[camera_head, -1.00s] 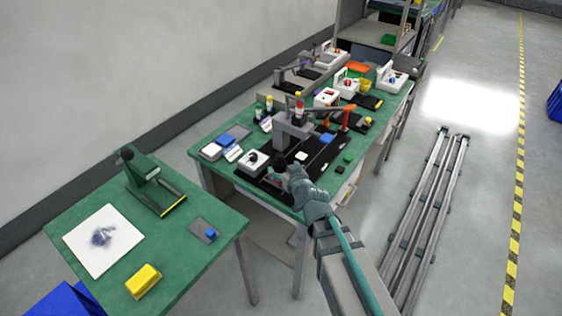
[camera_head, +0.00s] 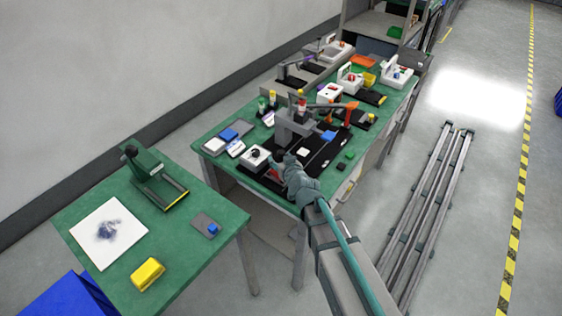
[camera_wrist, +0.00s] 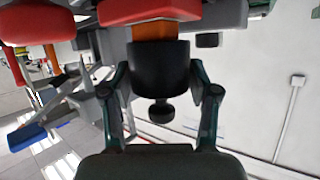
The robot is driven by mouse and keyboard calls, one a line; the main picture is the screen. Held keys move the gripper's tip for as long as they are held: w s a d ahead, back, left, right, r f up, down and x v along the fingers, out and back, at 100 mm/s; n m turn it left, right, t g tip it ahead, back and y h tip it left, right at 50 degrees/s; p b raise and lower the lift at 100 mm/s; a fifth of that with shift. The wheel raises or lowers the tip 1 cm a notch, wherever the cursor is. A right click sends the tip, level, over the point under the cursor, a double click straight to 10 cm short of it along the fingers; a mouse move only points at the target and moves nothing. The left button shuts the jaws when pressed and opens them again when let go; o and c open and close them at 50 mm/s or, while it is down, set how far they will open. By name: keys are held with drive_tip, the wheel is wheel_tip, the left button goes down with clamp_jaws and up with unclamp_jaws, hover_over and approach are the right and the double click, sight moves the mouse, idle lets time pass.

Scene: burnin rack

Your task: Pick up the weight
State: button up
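The weight (camera_wrist: 160,70) is a black cylinder with a round black knob in the middle of the wrist view. The knob faces my gripper, and the cylinder sits between the two fingers. My gripper (camera_wrist: 160,76) looks open, with one finger on each side of the weight and only narrow gaps; firm contact is not visible. In the head view my gripper (camera_head: 277,160) is over the front part of the far green table (camera_head: 226,169), low by a black panel. The weight is too small and covered there to make out clearly.
A white box with a black knob (camera_head: 255,157) stands just left of my gripper, and a grey stand (camera_head: 288,131) rises behind it. In the wrist view, red and orange parts (camera_wrist: 150,10) are close beyond the weight.

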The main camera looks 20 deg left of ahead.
clamp_jaws()
drive_tip(key=shift+r, duration=0.1)
